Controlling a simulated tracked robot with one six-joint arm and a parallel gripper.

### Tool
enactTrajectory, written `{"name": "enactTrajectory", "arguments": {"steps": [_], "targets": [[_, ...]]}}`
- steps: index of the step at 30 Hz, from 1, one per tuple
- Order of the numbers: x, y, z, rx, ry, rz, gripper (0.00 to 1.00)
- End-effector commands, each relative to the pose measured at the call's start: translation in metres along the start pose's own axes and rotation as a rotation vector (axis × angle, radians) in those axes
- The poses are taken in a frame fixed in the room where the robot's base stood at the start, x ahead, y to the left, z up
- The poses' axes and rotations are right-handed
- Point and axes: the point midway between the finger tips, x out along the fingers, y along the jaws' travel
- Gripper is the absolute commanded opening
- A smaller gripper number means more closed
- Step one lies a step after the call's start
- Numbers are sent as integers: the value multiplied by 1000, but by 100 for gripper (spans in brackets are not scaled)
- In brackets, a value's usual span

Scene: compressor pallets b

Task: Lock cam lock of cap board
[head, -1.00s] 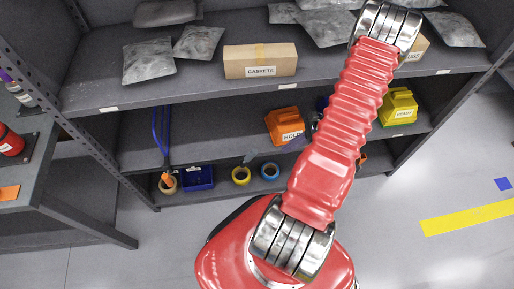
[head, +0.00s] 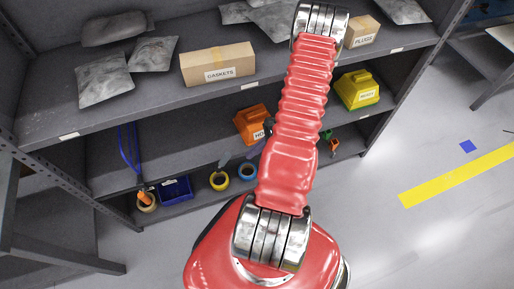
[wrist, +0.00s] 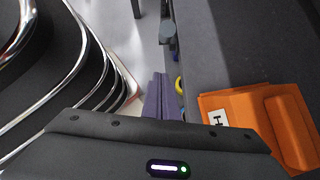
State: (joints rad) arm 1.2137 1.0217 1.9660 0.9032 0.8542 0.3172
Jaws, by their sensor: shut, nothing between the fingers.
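No cap board and no cam lock can be made out in either view. In the wrist view my gripper (wrist: 161,97) appears as two purple-grey fingers held together, with nothing between them. They are beside an orange case (wrist: 255,122) with a white label, apart from it in the picture. The same orange case (head: 250,124) stands on the middle shelf, partly covered by the arm.
The shelf rack (head: 150,98) holds a GASKETS box (head: 217,64), a PLUGS box (head: 361,32), grey bags (head: 104,80) and a yellow-green case (head: 357,89). Lower down are a blue bin (head: 175,190) and tape rolls (head: 219,180). Open floor lies at right, with yellow tape (head: 455,175).

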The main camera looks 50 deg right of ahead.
Motion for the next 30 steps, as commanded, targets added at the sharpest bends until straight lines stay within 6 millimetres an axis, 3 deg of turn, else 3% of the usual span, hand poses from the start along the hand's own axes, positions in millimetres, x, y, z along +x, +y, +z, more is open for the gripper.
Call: {"name": "enactTrajectory", "arguments": {"steps": [12,21,30], "targets": [[52,0,1,-1,0,0,0],[58,0,33,-2,1,-1,0],[59,0,38,0,1,-1,0]]}}
